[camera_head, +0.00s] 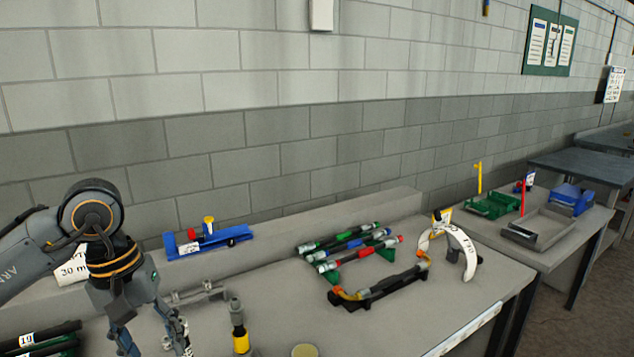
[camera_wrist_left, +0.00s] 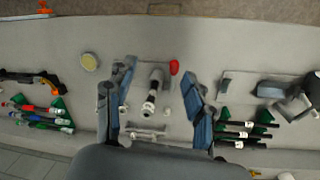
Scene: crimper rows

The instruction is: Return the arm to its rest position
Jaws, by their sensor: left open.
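My left arm comes in from the left in the head view, with its gripper (camera_head: 155,344) pointing down over the near left part of the workbench (camera_head: 285,285). In the left wrist view the two blue-grey fingers (camera_wrist_left: 160,95) stand wide apart with nothing gripped. A grey cylindrical fitting with a black and white end (camera_wrist_left: 152,95) shows below, between the fingers. It appears to lie on the bench, apart from them. My right gripper is in neither view.
Green racks with colour-banded tubes (camera_head: 350,243), a black curved holder (camera_head: 385,287) and a white arched piece (camera_head: 462,246) stand to the right. A grey and yellow tool (camera_head: 239,328) is near the gripper. Black tubes (camera_head: 40,338) lie at left. A blue tray (camera_head: 207,242) sits behind.

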